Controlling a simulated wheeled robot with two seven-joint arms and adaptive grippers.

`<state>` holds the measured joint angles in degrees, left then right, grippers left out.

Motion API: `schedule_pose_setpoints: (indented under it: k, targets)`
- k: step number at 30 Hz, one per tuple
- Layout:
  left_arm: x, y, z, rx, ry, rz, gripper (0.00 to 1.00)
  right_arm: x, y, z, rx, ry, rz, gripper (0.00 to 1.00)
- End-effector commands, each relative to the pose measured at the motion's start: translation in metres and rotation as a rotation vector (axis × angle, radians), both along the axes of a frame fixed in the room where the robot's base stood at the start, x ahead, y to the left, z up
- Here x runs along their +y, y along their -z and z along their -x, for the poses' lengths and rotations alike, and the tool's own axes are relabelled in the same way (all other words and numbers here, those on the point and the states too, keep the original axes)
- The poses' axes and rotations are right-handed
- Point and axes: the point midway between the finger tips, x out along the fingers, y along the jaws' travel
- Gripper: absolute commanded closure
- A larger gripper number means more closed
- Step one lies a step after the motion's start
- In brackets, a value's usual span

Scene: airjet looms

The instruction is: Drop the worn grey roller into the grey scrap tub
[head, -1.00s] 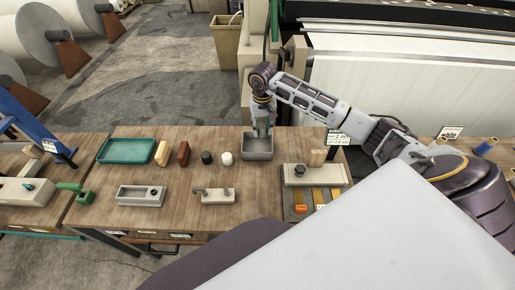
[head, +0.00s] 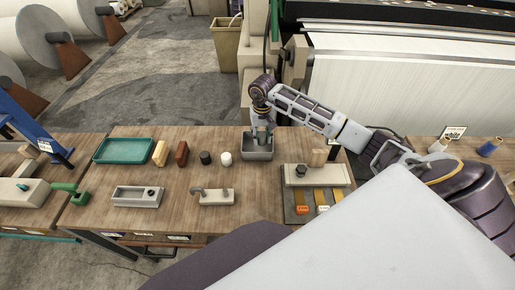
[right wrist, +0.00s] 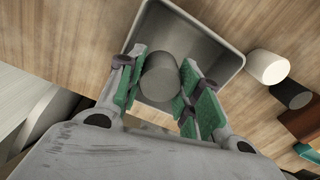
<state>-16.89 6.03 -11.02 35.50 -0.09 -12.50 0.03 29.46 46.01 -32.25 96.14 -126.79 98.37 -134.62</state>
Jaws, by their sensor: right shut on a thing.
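The grey scrap tub (head: 257,154) stands near the back edge of the wooden table, and its inside shows in the right wrist view (right wrist: 215,42). My right gripper (head: 262,138) points down at the tub from above. In the right wrist view, the worn grey roller (right wrist: 160,78) is between the green-padded fingers of the right gripper (right wrist: 163,88), which is shut on it. The roller appears over the tub's opening; its exact height above the floor of the tub is unclear. In the head view the roller is hidden. My left gripper is not in view.
A pale fixture (head: 315,175) stands to the right.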

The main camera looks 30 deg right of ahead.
Motion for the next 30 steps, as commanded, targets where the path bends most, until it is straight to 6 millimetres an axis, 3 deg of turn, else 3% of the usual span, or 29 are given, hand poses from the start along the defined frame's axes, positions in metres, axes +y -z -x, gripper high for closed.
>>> schedule_pose_setpoints:
  k: [1,2,8,20,30]
  targets:
    - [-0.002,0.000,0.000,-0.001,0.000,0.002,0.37,0.000,0.000,0.000,0.000,0.000,0.000,0.90]
    - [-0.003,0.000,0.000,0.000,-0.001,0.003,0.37,0.000,0.000,0.000,0.000,0.000,0.000,0.64]
    - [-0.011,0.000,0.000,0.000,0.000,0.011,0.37,0.000,0.000,0.000,0.000,0.000,0.000,0.40]
    - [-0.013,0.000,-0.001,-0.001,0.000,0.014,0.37,0.000,-0.002,0.000,-0.001,0.000,0.000,0.40]
    - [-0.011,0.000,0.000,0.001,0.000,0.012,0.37,-0.001,-0.031,-0.001,-0.003,0.000,0.002,0.40]
